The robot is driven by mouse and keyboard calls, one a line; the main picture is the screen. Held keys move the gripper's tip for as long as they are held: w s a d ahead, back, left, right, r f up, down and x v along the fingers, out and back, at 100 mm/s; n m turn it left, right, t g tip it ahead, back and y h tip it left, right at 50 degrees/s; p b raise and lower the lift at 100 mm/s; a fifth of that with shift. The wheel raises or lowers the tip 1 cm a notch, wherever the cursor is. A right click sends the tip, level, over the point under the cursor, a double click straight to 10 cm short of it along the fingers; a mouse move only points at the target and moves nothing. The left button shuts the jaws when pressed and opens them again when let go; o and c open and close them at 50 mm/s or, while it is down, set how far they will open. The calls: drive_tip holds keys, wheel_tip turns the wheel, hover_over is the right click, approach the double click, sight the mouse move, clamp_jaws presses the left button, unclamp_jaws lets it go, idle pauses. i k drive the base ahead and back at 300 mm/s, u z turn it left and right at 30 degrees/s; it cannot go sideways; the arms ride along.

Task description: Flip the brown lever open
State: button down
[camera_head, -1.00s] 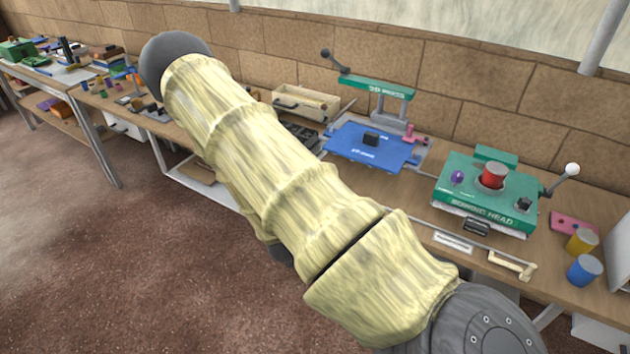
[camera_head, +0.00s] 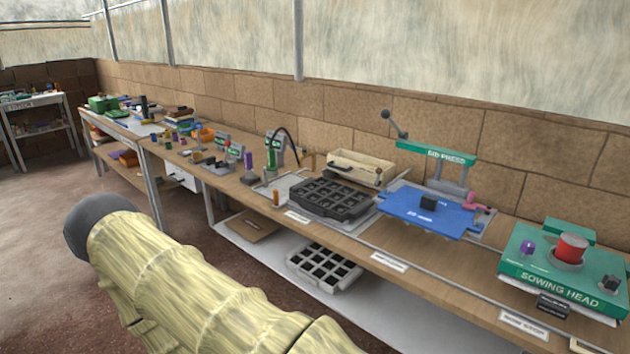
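I cannot clearly pick out a brown lever. A small orange-brown upright piece (camera_head: 276,198) stands at the bench's front edge, left of the black cell tray, and a small tan piece (camera_head: 308,161) stands behind that tray; both are too small to tell whether either is a lever. The lid press (camera_head: 450,154) has a dark lever with a round knob (camera_head: 386,115), raised up and to the left. My arm in its pale yellow sleeve crosses the lower left, in front of the bench. My gripper is out of view.
The long wooden bench (camera_head: 375,239) runs along a block wall. It bears the black cell tray (camera_head: 325,196), a cream bin (camera_head: 362,166), a blue plate (camera_head: 428,211) and the green sowing head (camera_head: 567,268). A grey cell tray (camera_head: 325,268) lies on the lower shelf. Open floor lies at left.

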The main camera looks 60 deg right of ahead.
sight(379, 171)
drive_tip(key=u, duration=0.5)
drive_tip(key=k, duration=0.85)
drive_tip(key=z, duration=0.8)
